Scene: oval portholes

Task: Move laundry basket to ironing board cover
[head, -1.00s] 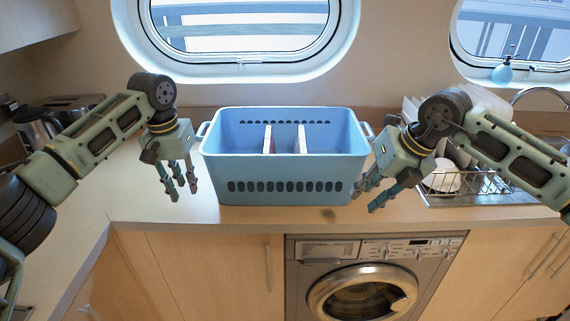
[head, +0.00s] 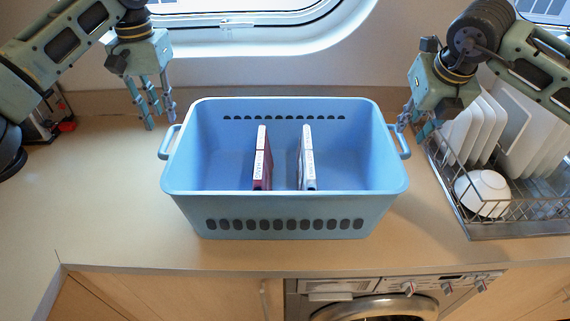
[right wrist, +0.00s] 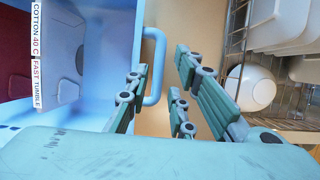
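The blue laundry basket (head: 280,205) stands upright on the counter, with a looped handle at each end. Two thin upright pieces, one dark red (head: 262,160) and one pale (head: 306,160), stand inside it. My left gripper (head: 160,118) is open and empty, just above and beside the left handle (head: 168,142). My right gripper (head: 412,128) is open at the right handle (head: 401,142). In the right wrist view the right handle (right wrist: 156,70) shows between its spread fingers, not clasped. I cannot make out an ironing board cover.
A wire dish rack (head: 500,225) with white plates (head: 484,128) and a bowl (head: 483,192) stands close on the right. A washing machine (head: 390,295) is below the counter edge. The counter left of the basket (head: 100,200) is clear. A wall with a window is behind.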

